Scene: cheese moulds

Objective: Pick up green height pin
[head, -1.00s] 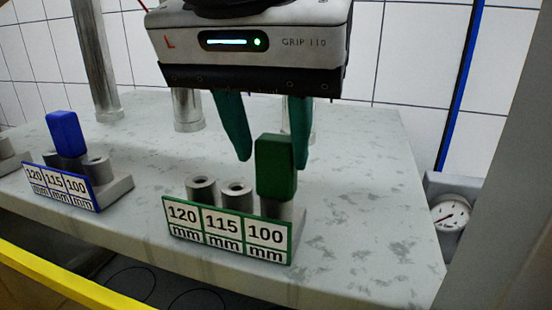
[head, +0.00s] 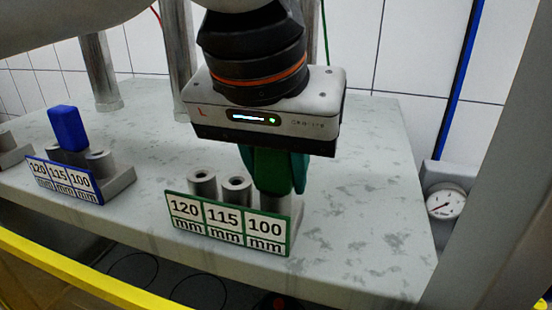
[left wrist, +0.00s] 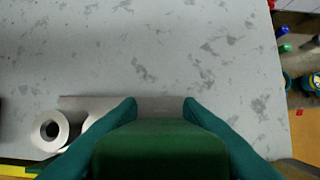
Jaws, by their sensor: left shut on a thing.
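The green height pin (head: 272,172) stands upright over the 100 mm place of the green-edged holder (head: 228,225). My left gripper (head: 274,180) comes down from above with its teal fingers on both sides of the pin, shut on it. In the left wrist view the pin (left wrist: 160,155) fills the bottom middle between the two fingers (left wrist: 160,110). My right gripper is not in view.
Two empty grey sockets (head: 236,190) stand left of the pin. A blue pin (head: 68,128) stands in a blue-edged holder (head: 66,180) further left. A yellow rail (head: 85,283) runs along the front. A gauge (head: 445,204) is at the right. The right tabletop is clear.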

